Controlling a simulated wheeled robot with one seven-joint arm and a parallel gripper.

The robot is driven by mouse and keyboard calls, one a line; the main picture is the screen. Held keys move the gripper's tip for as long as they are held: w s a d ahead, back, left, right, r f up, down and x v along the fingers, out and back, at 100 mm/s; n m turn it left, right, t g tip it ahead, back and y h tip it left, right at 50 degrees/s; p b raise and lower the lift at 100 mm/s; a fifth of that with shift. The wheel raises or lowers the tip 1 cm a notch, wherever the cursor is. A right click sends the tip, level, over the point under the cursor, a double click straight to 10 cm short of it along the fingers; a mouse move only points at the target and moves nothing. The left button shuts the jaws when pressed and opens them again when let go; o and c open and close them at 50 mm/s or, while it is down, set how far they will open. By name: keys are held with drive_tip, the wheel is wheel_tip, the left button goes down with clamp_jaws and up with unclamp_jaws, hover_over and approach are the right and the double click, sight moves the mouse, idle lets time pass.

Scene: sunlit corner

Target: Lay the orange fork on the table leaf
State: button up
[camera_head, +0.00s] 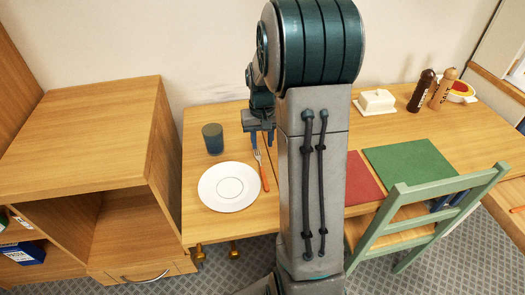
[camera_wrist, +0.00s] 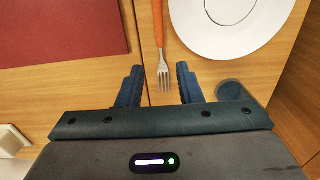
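The orange fork (camera_head: 262,170) lies flat on the table leaf (camera_head: 230,232), just right of the white plate (camera_head: 211,187) and close beside the seam. In the wrist view the fork (camera_wrist: 163,52) has its orange handle pointing away and its metal tines between my fingertips. My gripper (camera_head: 258,140) is at the tine end of the fork. In the wrist view my gripper (camera_wrist: 160,76) is open, with a finger on each side of the tines and clear gaps. Its exact height above the table cannot be told.
A dark cup (camera_head: 212,139) stands behind the plate, close left of my gripper. A red mat (camera_head: 362,180), green mat (camera_head: 405,168), butter dish (camera_head: 377,102) and two mills (camera_head: 421,90) are further right. A green chair (camera_head: 420,210) stands in front. A wooden cabinet (camera_head: 85,130) is left.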

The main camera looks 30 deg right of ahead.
drive_tip(key=s+a+r+n+t, duration=0.1)
drive_tip(key=s+a+r, duration=0.3)
drive_tip(key=s+a, duration=0.3)
drive_tip(key=s+a+r+n+t, duration=0.1)
drive_tip(key=s+a+r, duration=0.4)
drive_tip(key=s, duration=0.6)
drive_tip(key=shift+s+a+n+t, duration=0.3)
drive_tip(key=shift+a+n, duration=0.2)
drive_tip(key=shift+a, duration=0.5)
drive_tip(key=shift+r, duration=0.1)
